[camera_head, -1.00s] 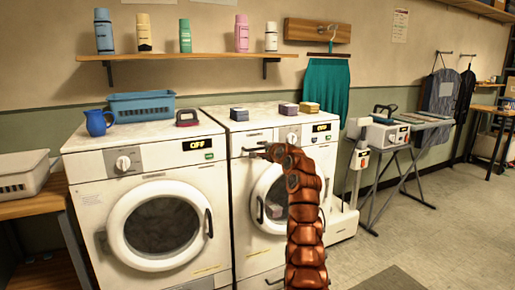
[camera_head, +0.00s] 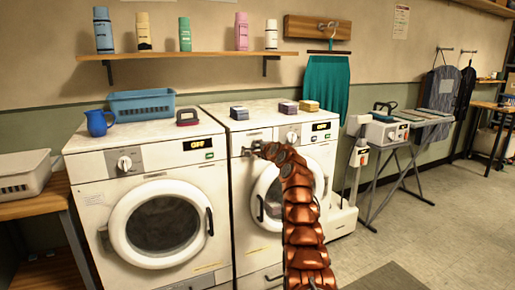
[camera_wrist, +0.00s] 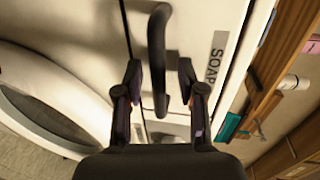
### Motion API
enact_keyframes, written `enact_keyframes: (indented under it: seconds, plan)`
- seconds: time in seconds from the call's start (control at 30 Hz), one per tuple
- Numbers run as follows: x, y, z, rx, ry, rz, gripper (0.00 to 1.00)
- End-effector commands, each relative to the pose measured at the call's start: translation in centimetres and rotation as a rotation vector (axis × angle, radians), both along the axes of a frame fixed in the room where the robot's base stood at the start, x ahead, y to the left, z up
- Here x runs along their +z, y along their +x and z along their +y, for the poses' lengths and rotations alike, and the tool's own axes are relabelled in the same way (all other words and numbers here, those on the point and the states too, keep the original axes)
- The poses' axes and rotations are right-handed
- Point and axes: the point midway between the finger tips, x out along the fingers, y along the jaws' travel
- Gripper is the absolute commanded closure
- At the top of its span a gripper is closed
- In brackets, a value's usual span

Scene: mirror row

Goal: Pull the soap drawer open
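The soap drawer (camera_wrist: 197,22) fills the upper middle of the wrist view, a white front with a grey SOAP label (camera_wrist: 215,58). Its dark bar handle (camera_wrist: 158,45) stands out from the front. My gripper (camera_wrist: 160,72) is open, with one finger on each side of the handle and a gap on both sides. In the head view my gripper (camera_head: 256,149) is at the upper left of the right-hand washer (camera_head: 243,205), and my arm hides part of that washer. The drawer looks closed, though it is small and partly covered there.
A second washer (camera_head: 75,220) stands to the left, with a blue jug (camera_head: 98,123) and blue basket (camera_head: 142,104) on top. An ironing board (camera_head: 425,117) stands right; floor (camera_head: 450,235) is clear at front right.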

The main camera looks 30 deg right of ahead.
Motion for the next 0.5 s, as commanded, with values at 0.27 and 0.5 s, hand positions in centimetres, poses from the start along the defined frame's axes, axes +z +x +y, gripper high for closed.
enact_keyframes:
  seconds: [0.27, 0.5]
  plan:
    - [-0.16, 0.09, -0.02, 0.000, 0.000, 0.002, 0.61]
    - [-0.15, 0.09, -0.01, 0.000, 0.000, 0.002, 0.76]
